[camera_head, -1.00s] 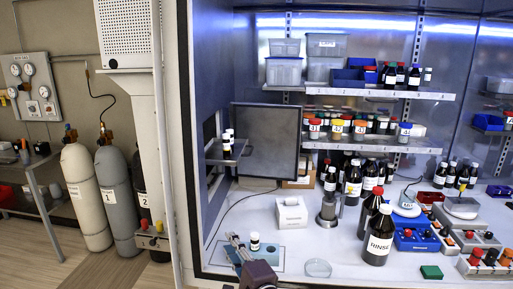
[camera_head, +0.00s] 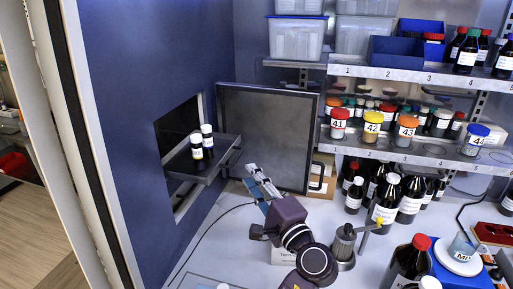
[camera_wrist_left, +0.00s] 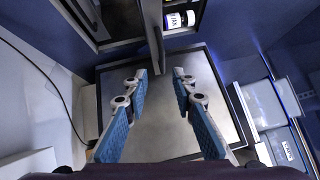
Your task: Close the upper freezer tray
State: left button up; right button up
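A grey tray (camera_head: 217,157) juts out of the dark opening in the blue wall at left, with two small white-labelled vials (camera_head: 202,142) standing on it. The open grey door panel (camera_head: 265,120) stands to its right. My left gripper (camera_head: 258,178) is in front of the door's lower part, right of the tray and apart from it. In the left wrist view its two blue-padded fingers (camera_wrist_left: 156,82) are spread with nothing between them. The door panel (camera_wrist_left: 160,115) lies beyond them, and a labelled vial (camera_wrist_left: 179,19) shows at the top. My right gripper is not in view.
Shelves with numbered jars (camera_head: 372,121) and clear bins (camera_head: 297,38) are on the right. Below are dark bottles (camera_head: 386,200), a metal stand (camera_head: 343,243) and a scale (camera_head: 456,258). A black cable (camera_head: 205,230) lies on the white worktop.

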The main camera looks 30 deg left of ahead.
pick_arm(q)
jog(key=p+x, duration=0.1)
jog(key=x, duration=0.6)
jog(key=shift+w+a+r, duration=0.15)
jog(key=shift+a+r, duration=0.1)
jog(key=shift+a, duration=0.1)
grip_shut()
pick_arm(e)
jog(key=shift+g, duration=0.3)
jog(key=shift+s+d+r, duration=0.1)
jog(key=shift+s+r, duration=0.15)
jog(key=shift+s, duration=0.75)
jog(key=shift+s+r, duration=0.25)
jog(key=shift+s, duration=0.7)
